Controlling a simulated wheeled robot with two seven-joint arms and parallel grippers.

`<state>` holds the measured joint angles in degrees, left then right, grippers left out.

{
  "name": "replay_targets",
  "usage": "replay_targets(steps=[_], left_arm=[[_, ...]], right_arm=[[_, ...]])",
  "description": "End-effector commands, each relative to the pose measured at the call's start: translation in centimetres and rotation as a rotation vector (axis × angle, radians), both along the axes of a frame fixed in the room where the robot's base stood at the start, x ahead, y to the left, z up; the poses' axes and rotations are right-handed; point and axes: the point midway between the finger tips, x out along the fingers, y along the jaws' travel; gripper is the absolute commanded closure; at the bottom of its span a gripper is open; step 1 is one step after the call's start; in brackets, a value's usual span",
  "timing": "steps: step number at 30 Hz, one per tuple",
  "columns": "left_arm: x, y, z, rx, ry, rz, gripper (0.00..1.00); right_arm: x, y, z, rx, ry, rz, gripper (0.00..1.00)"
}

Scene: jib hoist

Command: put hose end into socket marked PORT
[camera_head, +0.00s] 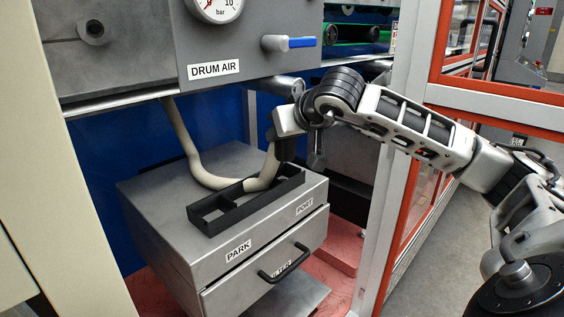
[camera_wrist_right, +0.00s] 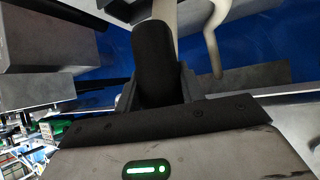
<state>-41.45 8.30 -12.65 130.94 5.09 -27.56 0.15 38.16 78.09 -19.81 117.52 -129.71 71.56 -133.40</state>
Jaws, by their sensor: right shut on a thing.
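My right gripper (camera_head: 286,147) is shut on the dark cylindrical hose end (camera_wrist_right: 153,62), which stands between the fingers in the wrist view. In the head view it is above the right part of the grey box. The beige hose (camera_head: 197,172) hangs from the panel, loops low over the black divided tray (camera_head: 218,222) and rises to the gripper. The tray lies on the box behind the labels PARK (camera_head: 238,250) and PORT (camera_head: 304,206). I cannot tell the hose end's exact height or tilt. My left gripper is out of view.
Above is a grey panel with a gauge (camera_head: 215,6), a DRUM AIR label (camera_head: 214,69) and a blue-handled valve (camera_head: 302,42). The drawer has a black handle (camera_head: 284,263). A pale post (camera_head: 395,215) stands close to my right arm.

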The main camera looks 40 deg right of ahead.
Motion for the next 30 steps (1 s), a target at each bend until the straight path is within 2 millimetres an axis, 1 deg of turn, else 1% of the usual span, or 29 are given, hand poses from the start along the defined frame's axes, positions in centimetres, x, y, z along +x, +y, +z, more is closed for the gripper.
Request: replay_targets(steps=[1,3,6,9,14,17,18,21,24,30], left_arm=[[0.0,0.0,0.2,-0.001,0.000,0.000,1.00],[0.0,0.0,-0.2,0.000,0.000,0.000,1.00],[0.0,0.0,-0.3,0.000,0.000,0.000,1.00],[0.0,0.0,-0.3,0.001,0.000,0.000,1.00],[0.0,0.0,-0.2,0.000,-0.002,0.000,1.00],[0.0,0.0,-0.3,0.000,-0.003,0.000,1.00],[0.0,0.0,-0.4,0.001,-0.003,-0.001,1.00],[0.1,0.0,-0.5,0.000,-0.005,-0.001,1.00],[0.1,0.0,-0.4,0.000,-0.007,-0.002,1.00],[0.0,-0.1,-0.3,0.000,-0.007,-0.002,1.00]], right_arm=[[1.0,-0.8,-0.5,0.007,0.000,-0.003,0.88],[2.0,-1.5,-2.2,0.003,0.003,-0.002,0.88],[3.1,-2.4,-3.9,0.002,0.002,-0.001,0.88],[3.8,-3.0,-4.9,0.001,0.000,0.001,0.88],[4.4,-3.4,-5.8,0.002,-0.001,0.001,0.88],[5.0,-3.9,-7.0,0.002,0.002,0.000,0.88],[4.9,-3.8,-7.8,0.000,0.002,0.001,0.88],[4.9,-3.8,-9.1,-0.001,0.001,0.002,0.88],[4.9,-3.9,-9.5,-0.001,-0.002,0.001,0.88],[4.9,-3.9,-9.4,0.000,-0.003,0.001,0.88]])
